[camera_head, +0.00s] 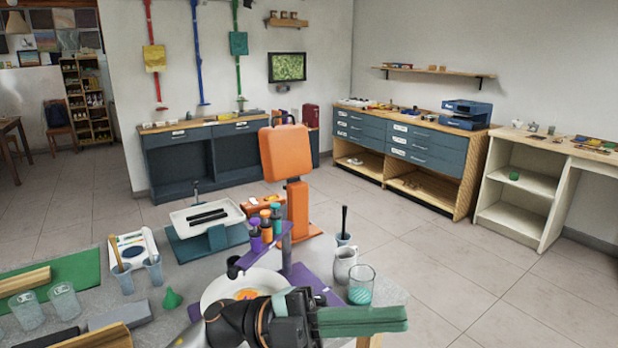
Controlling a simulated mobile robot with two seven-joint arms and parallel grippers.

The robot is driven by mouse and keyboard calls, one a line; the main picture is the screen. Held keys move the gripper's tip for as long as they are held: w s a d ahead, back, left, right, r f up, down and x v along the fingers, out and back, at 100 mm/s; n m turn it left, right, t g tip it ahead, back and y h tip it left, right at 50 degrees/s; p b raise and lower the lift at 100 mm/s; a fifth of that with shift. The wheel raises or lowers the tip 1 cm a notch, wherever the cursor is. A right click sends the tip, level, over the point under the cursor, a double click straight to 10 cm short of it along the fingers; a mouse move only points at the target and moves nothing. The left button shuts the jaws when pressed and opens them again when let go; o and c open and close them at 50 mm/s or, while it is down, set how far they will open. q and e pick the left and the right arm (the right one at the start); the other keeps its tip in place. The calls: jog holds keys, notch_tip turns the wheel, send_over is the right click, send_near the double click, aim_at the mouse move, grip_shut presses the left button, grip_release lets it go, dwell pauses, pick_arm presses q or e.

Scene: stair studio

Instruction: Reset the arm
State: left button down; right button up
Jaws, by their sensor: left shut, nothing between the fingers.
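My left gripper (398,318) is at the bottom of the head view, its long green fingers shut together and pointing right. Nothing is held between them. The black and orange wrist of my left arm (262,318) comes in from the lower left, in front of a white plate (212,292) with something orange on it. The wrist hides part of the plate. The fingers appear in front of the table's front right corner, just below a glass with teal contents (361,286). My right gripper is not in view.
The grey table (185,275) holds a white jug (344,264), a purple stand with small bottles (288,243), an orange stand (298,205), a scale-like tray (207,217), cups (122,277) and clear glasses (63,300). Open floor (470,280) lies to the right, before the cabinets.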

pick_arm(q)
jog(key=w+a+f+n+t+y, duration=0.55)
jog(key=f+n+t, duration=0.35)
jog(key=n+t, duration=0.35)
jog(key=w+a+f+n+t+y, duration=0.45)
jog(key=a+f+n+t, duration=0.25)
jog(key=f+n+t, duration=0.45)
jog(key=s+a+f+n+g+y, duration=0.4)
jog(key=s+a+f, duration=0.2)
jog(key=s+f, duration=0.3)
jog(key=s+a+f+n+g+y+p, duration=0.1)
jog(key=s+a+f+n+g+y, duration=0.3)
jog(key=s+f, duration=0.5)
notch_tip(320, 180, down, 7)
jog(key=shift+s+a+y, duration=0.3)
jog(key=shift+a+y, duration=0.1)
jog(key=shift+a, duration=0.6)
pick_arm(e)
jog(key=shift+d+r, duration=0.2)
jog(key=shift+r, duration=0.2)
